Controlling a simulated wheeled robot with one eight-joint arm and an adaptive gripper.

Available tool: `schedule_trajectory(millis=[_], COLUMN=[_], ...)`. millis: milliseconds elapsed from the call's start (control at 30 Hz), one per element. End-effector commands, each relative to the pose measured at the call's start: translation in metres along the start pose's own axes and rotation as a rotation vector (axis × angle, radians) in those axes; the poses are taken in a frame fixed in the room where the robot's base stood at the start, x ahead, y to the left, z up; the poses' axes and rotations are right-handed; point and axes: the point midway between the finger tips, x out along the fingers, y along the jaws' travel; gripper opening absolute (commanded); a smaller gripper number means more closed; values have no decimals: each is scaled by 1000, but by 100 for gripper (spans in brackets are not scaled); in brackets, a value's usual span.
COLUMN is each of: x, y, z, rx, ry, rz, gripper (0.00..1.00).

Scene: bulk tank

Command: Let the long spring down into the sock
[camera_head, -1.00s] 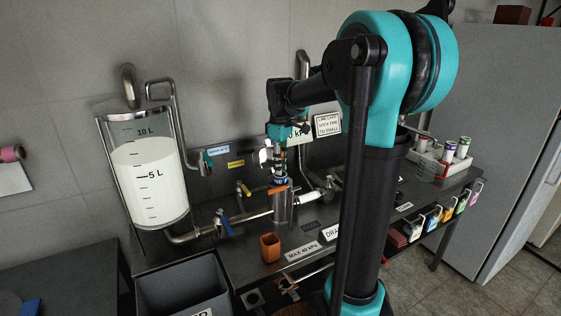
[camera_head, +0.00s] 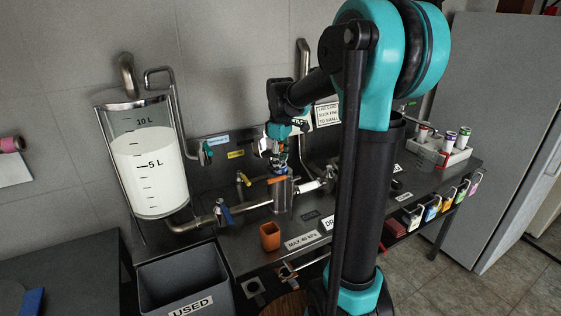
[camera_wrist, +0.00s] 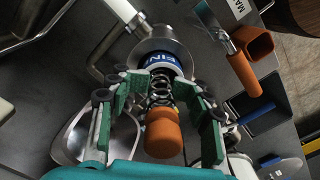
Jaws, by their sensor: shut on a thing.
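My gripper (camera_wrist: 160,92) is shut on the long spring (camera_wrist: 160,88), a dark coil with an orange cylindrical end (camera_wrist: 162,133) towards the wrist. Green fingers stand on both sides of the coil. In the wrist view the spring's far end meets a blue ring lettered "EIN" (camera_wrist: 158,61) at the mouth of a round steel housing (camera_wrist: 163,47). The sock's body is hidden; I cannot tell how deep the spring sits. In the head view my gripper (camera_head: 278,160) is just above the upright steel housing (camera_head: 283,197); the spring is barely readable there.
A milk tank (camera_head: 150,175) stands left, with a blue-handled valve (camera_head: 222,212) on the pipe. An orange cup (camera_head: 270,236) and a grey "USED" bin (camera_head: 184,280) are in front. A tube rack (camera_head: 445,155) stands right.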

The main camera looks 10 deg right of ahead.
Motion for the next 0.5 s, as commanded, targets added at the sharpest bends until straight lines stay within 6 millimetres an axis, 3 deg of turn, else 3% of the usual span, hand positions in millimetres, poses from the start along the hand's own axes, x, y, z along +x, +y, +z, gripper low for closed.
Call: schedule_trajectory(millis=[33, 67, 100, 300, 500], x=[2, 2, 2, 1, 0], y=[-2, -2, -2, -1, -1], z=[1, 1, 1, 0, 0], rx=[-1, -1, -1, -1, -1], ry=[-1, -1, -1, 0, 0], rz=[-2, -2, -2, -1, -1], gripper=[0, 43, 48, 72, 74])
